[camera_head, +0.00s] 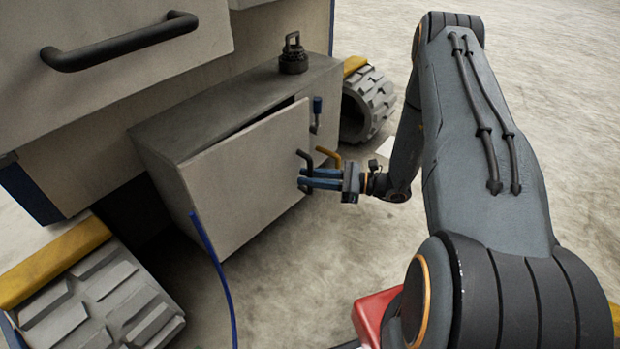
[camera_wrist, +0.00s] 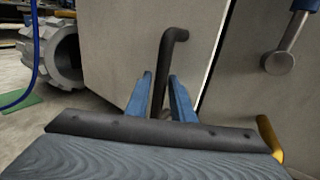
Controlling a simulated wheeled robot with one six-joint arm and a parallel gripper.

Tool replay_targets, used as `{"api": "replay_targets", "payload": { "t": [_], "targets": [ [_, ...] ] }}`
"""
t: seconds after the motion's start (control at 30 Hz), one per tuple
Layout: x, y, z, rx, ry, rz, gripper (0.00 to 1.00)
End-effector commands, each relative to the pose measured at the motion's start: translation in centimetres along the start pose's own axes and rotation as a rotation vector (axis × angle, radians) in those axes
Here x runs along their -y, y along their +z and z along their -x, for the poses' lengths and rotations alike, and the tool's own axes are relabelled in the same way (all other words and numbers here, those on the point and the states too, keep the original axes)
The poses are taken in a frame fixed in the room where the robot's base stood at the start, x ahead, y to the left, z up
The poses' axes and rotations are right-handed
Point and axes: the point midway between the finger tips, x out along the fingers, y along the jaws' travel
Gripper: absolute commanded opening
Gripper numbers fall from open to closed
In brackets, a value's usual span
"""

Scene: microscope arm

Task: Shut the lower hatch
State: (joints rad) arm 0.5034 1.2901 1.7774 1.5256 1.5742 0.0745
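The lower hatch (camera_head: 245,180) is a grey panel on the front of a low box. It stands slightly ajar, with a dark gap along its top edge. It also shows in the wrist view (camera_wrist: 125,50). Its black handle (camera_wrist: 162,65) is near its right edge. My gripper (camera_head: 308,178) is at this handle, with its two blue fingers on either side of the bar. In the wrist view my gripper (camera_wrist: 160,95) looks closed around the bar. Part of the handle's lower end is hidden behind my gripper.
A blue-tipped latch lever (camera_head: 316,112) is on the box right of the hatch. A yellow lever (camera_head: 328,154) is close to my gripper. A black capped fitting (camera_head: 293,56) stands on the box (camera_head: 215,110). Treaded wheels (camera_head: 368,105) flank it.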

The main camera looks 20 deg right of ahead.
Motion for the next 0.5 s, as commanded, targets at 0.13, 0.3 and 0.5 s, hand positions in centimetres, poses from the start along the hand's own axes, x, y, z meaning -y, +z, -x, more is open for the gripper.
{"api": "replay_targets", "payload": {
  "t": [0.13, 0.3, 0.5],
  "targets": [
    [0.0, 0.02, 0.02, 0.0, 0.0, 0.0, 0.13],
    [0.0, 0.02, 0.03, 0.0, 0.0, 0.001, 0.0],
    [0.29, -0.01, -0.35, 0.0, 0.002, 0.002, 0.0]
  ]
}}
